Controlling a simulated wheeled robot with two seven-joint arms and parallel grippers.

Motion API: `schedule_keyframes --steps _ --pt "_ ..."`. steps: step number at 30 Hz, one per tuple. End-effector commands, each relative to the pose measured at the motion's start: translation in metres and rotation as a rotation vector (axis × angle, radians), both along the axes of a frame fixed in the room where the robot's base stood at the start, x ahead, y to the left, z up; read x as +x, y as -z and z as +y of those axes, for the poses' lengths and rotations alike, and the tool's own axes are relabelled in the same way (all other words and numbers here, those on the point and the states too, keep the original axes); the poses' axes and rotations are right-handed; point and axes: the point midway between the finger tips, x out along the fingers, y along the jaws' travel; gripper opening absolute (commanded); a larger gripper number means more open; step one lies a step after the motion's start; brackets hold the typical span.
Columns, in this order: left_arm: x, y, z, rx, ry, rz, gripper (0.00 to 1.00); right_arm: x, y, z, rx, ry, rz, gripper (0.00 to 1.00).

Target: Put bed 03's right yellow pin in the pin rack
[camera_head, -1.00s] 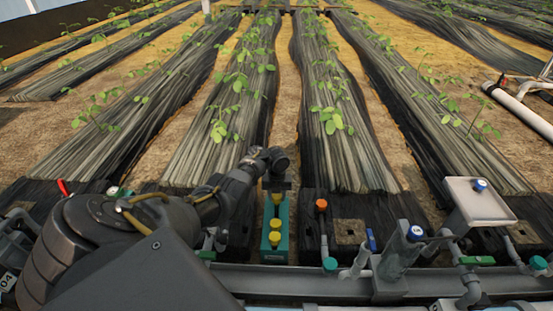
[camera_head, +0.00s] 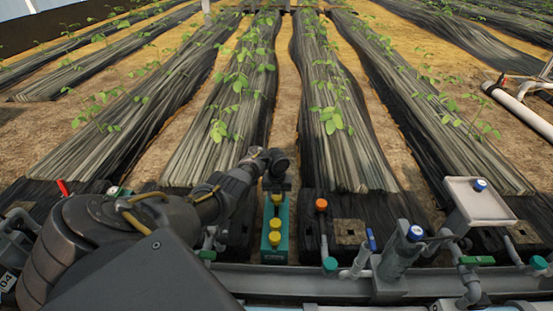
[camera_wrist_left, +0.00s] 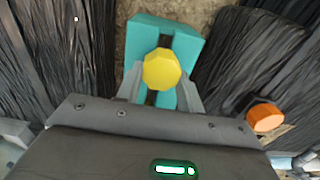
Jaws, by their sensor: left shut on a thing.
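The pin rack is a teal block (camera_head: 274,256) at the lower middle of the head view. Two yellow pins (camera_head: 275,239) stand at its near end. My left gripper (camera_head: 278,184) is over the far end of the rack, pointing down. It is shut on a yellow pin, whose head shows just below it in the head view (camera_head: 277,199). In the left wrist view the yellow pin head (camera_wrist_left: 162,69) sits between the fingers, with the teal rack (camera_wrist_left: 184,38) behind it. The pin's lower end is hidden, so I cannot tell how deep it sits. My right gripper is out of view.
An orange-capped fitting (camera_head: 321,205) stands right of the rack and also shows in the left wrist view (camera_wrist_left: 265,118). A grey rail (camera_head: 310,281) runs along the front, with valves (camera_head: 401,252) on it. A white tray (camera_head: 478,201) is at the right.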

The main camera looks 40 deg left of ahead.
Motion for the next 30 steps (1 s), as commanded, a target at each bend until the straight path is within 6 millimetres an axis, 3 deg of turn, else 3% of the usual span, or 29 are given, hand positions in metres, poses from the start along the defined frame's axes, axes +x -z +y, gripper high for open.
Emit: schedule_keyframes --steps 23,24,30 --pt "0.000 0.017 0.000 0.000 0.001 0.000 0.16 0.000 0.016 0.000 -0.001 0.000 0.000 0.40" --pt "0.000 0.016 0.000 0.000 0.001 0.000 0.38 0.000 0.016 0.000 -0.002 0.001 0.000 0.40" --pt "0.000 0.015 0.000 0.000 0.001 0.000 0.63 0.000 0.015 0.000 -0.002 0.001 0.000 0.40"
